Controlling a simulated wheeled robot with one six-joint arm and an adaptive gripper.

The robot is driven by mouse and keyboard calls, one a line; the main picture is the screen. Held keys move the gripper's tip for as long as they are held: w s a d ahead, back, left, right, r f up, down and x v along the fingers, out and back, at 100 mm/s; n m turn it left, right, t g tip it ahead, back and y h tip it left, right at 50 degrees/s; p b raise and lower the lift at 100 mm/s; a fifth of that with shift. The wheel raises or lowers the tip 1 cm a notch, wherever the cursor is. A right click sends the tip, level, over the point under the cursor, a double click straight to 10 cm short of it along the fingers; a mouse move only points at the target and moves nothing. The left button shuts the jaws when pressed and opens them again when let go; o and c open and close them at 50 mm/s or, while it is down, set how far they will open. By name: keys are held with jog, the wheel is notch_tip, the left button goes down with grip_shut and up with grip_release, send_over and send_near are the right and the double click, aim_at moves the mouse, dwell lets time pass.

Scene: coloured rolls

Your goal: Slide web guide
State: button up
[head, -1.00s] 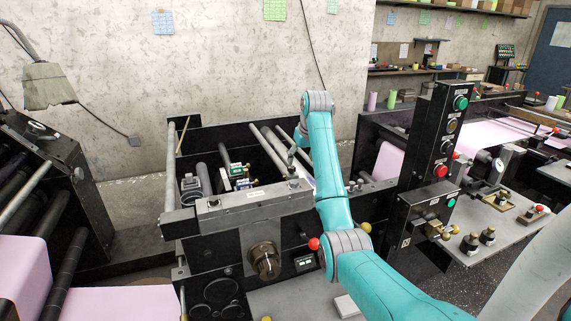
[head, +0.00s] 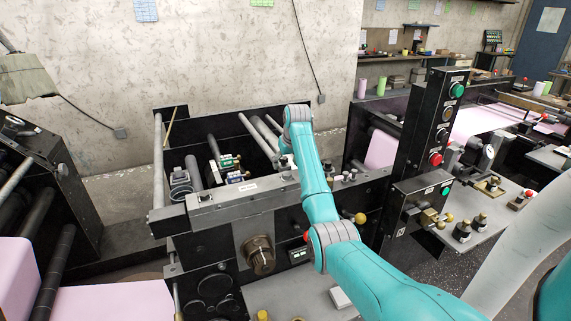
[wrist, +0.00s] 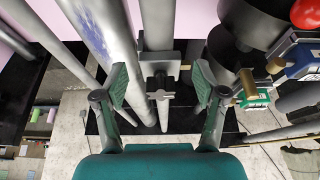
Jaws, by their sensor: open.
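A small grey clamp block (wrist: 158,86) sits on a grey bar in the wrist view. I take it for the web guide, but cannot be sure. My gripper (wrist: 160,76) is open, with one finger on each side of the block. A gap shows on both sides, and whether a finger touches it is not clear. In the head view my arm reaches over the black roller frame (head: 215,215), and its wrist hides most of the gripper and the block.
Green-labelled (head: 229,160) and blue-labelled (head: 237,177) devices sit left of my gripper inside the frame. Long grey rollers (head: 262,135) run beside it. A black control column (head: 432,130) with coloured buttons stands right of my arm. Pink web (head: 115,302) lies at lower left.

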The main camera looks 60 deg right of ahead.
jog(key=shift+w+f, duration=0.1)
jog(key=shift+f, duration=0.25)
